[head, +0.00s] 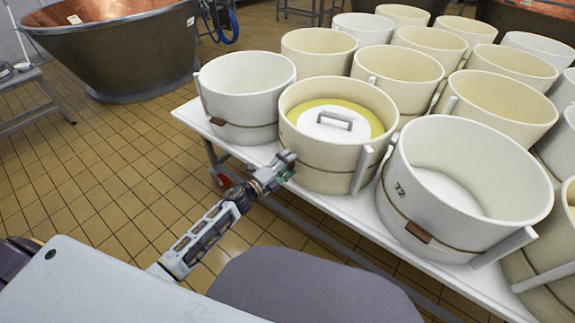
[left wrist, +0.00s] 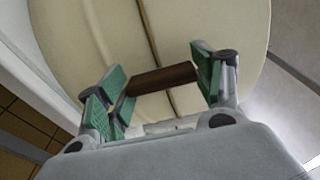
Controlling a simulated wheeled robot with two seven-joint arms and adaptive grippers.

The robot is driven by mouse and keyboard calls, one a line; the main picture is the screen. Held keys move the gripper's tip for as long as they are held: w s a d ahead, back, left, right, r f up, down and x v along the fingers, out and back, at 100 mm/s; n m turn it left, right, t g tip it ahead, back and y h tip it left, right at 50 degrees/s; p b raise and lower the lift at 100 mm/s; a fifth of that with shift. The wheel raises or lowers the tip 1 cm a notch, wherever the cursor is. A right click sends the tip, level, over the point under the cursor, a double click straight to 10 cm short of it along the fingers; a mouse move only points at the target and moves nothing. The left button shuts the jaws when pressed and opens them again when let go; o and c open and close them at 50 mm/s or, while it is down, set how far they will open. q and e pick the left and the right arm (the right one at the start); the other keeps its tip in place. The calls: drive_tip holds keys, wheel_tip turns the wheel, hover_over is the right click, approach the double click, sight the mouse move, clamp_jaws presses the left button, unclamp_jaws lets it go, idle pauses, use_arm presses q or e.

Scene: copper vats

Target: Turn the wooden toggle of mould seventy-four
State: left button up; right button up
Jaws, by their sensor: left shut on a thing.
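A cream mould (head: 330,165) with yellow content and a white handled lid (head: 335,124) stands at the table's front edge; no number is readable on it. My left gripper (head: 284,164) is at its front left side. In the left wrist view, the dark wooden toggle (left wrist: 163,78) lies between my left gripper's green pads (left wrist: 158,82), and the jaws are shut on it. A cord runs around the mould wall behind the toggle. In the head view the gripper hides the toggle. My right gripper is not in view.
Mould 72 (head: 425,215) stands close on the right, with its own wooden toggle. A white mould (head: 243,95) stands behind left. Several empty moulds crowd the white table (head: 262,152).

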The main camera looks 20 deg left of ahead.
use_arm(q)
drive_tip(key=o, duration=1)
drive_tip(key=shift+s, duration=0.1)
drive_tip(key=shift+s, duration=0.1)
drive_tip(key=shift+v, duration=5.8)
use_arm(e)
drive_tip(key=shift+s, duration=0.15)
use_arm(q)
drive_tip(key=shift+a+f, duration=0.1)
